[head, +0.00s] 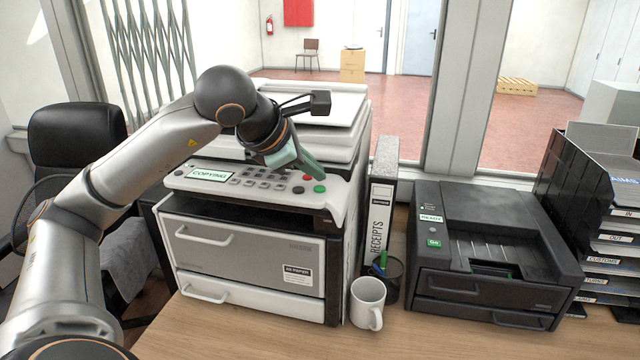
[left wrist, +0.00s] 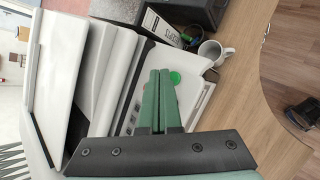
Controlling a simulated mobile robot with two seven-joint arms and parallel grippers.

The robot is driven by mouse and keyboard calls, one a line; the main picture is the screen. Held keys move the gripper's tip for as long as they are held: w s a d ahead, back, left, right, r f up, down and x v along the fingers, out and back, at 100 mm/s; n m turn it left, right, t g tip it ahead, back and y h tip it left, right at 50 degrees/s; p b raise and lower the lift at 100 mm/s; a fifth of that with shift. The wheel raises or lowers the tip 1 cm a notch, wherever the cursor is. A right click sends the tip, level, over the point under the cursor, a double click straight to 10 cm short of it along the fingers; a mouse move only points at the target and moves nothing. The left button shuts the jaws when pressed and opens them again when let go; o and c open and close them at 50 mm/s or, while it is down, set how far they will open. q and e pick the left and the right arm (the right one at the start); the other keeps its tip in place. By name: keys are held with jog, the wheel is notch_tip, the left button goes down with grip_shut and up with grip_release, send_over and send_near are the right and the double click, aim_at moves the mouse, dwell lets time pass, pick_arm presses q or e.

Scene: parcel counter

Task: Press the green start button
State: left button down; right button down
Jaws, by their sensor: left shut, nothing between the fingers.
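The green start button (head: 319,188) is a round button at the right end of the control panel (head: 255,183) on the white copier. It also shows in the left wrist view (left wrist: 175,78), just beside the fingertips. My left gripper (head: 319,176) is shut and empty, with its green fingers pointing down at the panel. Its tips are right by the green button; I cannot tell whether they touch it. In the left wrist view the shut fingers (left wrist: 160,74) partly cover the panel. The panel's display (head: 209,175) reads COPYING. My right gripper is not in view.
A red button (head: 308,177) and dark keys lie close to the green one. A RECEIPTS binder (head: 382,205), a white mug (head: 368,302) and a pen cup (head: 392,282) stand right of the copier. A black printer (head: 490,250) and stacked trays (head: 612,239) stand farther right.

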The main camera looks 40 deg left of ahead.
aim_at(314, 192)
pick_arm(q)
notch_tip(314, 192, up, 6)
jog(key=p, duration=0.6)
dwell(0.6)
